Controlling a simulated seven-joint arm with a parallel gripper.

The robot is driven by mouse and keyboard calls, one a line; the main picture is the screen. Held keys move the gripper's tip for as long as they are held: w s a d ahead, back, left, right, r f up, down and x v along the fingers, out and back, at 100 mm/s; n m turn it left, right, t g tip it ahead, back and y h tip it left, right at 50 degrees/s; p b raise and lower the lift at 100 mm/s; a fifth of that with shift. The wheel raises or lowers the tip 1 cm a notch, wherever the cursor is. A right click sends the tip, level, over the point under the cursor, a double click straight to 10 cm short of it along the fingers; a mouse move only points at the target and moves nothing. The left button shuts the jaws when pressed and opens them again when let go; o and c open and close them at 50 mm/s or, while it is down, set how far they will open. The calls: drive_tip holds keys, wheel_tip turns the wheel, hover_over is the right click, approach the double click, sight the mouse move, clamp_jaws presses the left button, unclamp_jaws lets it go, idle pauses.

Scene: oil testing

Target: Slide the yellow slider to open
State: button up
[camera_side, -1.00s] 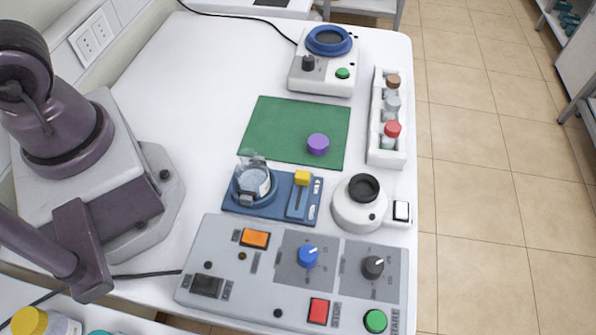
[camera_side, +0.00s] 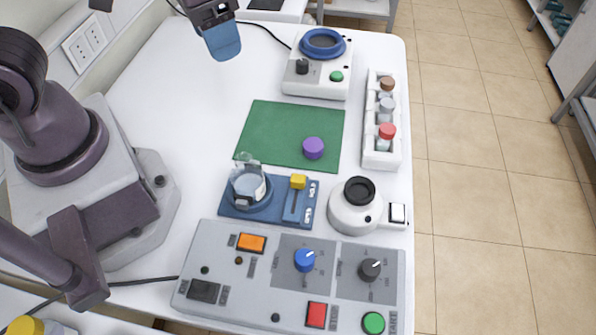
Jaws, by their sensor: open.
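The yellow slider (camera_side: 298,182) is a small knob at the upper end of a slot on the blue base (camera_side: 268,208). The slot runs down toward the front of the base, with small white labels beside it. A clear round glass vessel (camera_side: 250,186) stands on the left part of the same base. My gripper (camera_side: 224,42) is at the top of the side view, above the back left of the table. Its blue fingers point down, well away from the slider, and nothing shows held in it.
A control panel (camera_side: 222,262) with buttons and knobs lies in front of the blue base. A white round device (camera_side: 350,217) stands close on its right. Behind are a green mat (camera_side: 268,130) with a purple cap (camera_side: 313,148), a vial rack (camera_side: 374,155) and a device with a blue ring (camera_side: 323,42).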

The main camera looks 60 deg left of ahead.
sight(298, 178)
drive_tip(key=w+d+f+n+g, duration=0.2)
drive_tip(key=w+d+f+n, duration=0.4)
drive_tip(key=d+f+n, duration=0.5)
drive_tip(key=shift+m+y, duration=0.3)
drive_tip(key=shift+m, duration=0.1)
drive_tip(key=f, duration=0.4)
drive_tip(key=a+f, duration=0.1)
drive_tip(key=f, duration=0.8)
drive_tip(key=shift+s+a+f, duration=0.1)
drive_tip(key=shift+a+f, duration=0.2)
drive_tip(key=shift+a, duration=0.05)
